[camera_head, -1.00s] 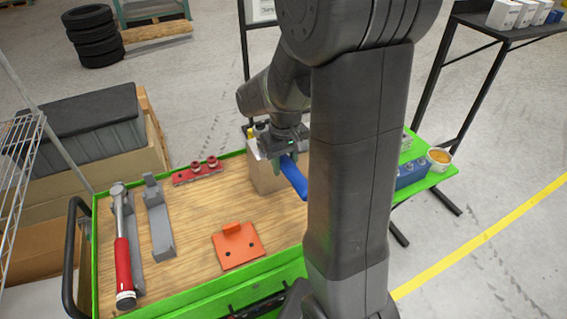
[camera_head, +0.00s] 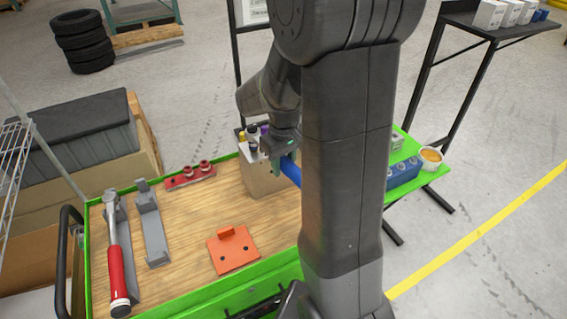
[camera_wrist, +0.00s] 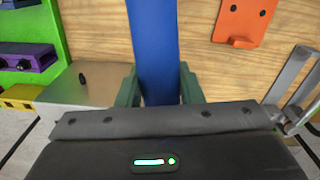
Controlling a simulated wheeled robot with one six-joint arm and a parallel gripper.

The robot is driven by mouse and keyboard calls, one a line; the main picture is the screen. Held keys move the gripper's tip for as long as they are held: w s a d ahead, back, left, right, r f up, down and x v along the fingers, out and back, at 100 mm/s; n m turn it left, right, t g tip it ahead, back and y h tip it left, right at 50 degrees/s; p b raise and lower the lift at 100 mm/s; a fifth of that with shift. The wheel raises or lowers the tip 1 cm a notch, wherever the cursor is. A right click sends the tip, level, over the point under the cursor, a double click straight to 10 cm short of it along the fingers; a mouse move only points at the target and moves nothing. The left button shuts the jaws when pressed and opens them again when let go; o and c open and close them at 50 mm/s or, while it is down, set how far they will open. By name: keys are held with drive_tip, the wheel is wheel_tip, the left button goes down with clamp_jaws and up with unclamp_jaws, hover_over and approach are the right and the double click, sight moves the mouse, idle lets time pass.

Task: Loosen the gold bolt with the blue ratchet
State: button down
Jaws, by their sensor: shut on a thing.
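My gripper (camera_head: 283,163) is shut on the blue ratchet (camera_head: 291,173) beside the top of a tan block, at the far side of the workbench. In the wrist view the ratchet's blue handle (camera_wrist: 153,45) runs upward from between my two green fingers (camera_wrist: 158,92). The ratchet's head does not show, and my arm hides part of the handle in the head view. I cannot make out a gold bolt. Small yellow, black and purple pieces stand by the block (camera_head: 262,182), too small to identify; a dark bolt (camera_wrist: 82,78) shows on a grey surface in the wrist view.
The wooden bench top (camera_head: 185,245) has a green rim. On it are a red-handled tool (camera_head: 117,275), a grey bracket (camera_head: 152,230), a red rail (camera_head: 190,176) and an orange plate (camera_head: 233,250).

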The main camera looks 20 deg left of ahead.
drive_tip(key=shift+d+f, duration=0.1)
drive_tip(key=shift+w+d+n, duration=0.2)
drive_tip(key=shift+w+n, duration=0.2)
drive_tip(key=shift+w, duration=0.05)
drive_tip(key=shift+w+d+n, duration=0.2)
drive_tip(key=shift+w+n, duration=0.2)
drive_tip(key=shift+w, duration=0.05)
drive_tip(key=shift+w, duration=0.1)
drive_tip(key=shift+w+d+n, duration=0.25)
drive_tip(key=shift+w+n, duration=0.55)
drive_tip(key=shift+w, duration=0.1)
drive_tip(key=shift+w+p, duration=0.15)
drive_tip(key=shift+p, duration=0.15)
drive_tip(key=shift+w+d+n, duration=0.15)
drive_tip(key=shift+w+n, duration=0.65)
drive_tip(key=shift+w, duration=0.15)
drive_tip(key=shift+r+p, duration=0.35)
drive_tip(key=shift+p, duration=0.1)
drive_tip(key=shift+r+p, duration=0.6)
drive_tip(key=shift+r, duration=0.25)
